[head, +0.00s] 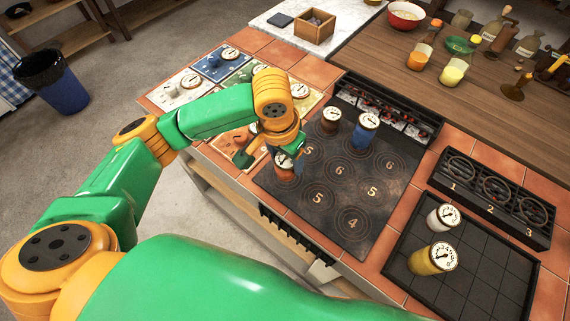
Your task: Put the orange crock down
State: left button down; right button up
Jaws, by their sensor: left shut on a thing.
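The orange crock (284,172), with a white dial on its lid, is at the left edge of the dark hob plate (335,222). My left gripper (286,153) is over it and shut on it; the wrist hides part of the crock and the fingers. I cannot tell whether its base touches the plate. Ringed spots on the plate carry numbers such as 4, 5 and 6. My right gripper is not in view.
A brown crock (331,122) and a blue crock (363,135) stand on the plate's far part. A white crock (441,218) and a yellow crock (430,261) stand on a gridded tray (478,275) at right. A numbered three-ring rack (495,198) is behind it.

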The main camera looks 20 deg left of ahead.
aim_at(287, 161)
pick_arm(q)
jog(key=shift+w+a+f, duration=0.2)
jog(key=shift+w+f, duration=0.95)
jog(key=shift+f, duration=0.1)
notch_tip(287, 161, down, 3)
jog(key=shift+w+r, duration=0.1)
jog(key=shift+a+f, duration=0.1)
jog(key=shift+f, duration=0.1)
jog(key=shift+f, duration=0.1)
jog(key=shift+c, duration=0.3)
grip_release()
jog(key=r, duration=0.4)
jog(key=s+r, duration=0.1)
jog(key=r, duration=0.3)
jog(key=s+r+p, duration=0.1)
jog(key=r, duration=0.3)
jog(key=shift+a, duration=0.2)
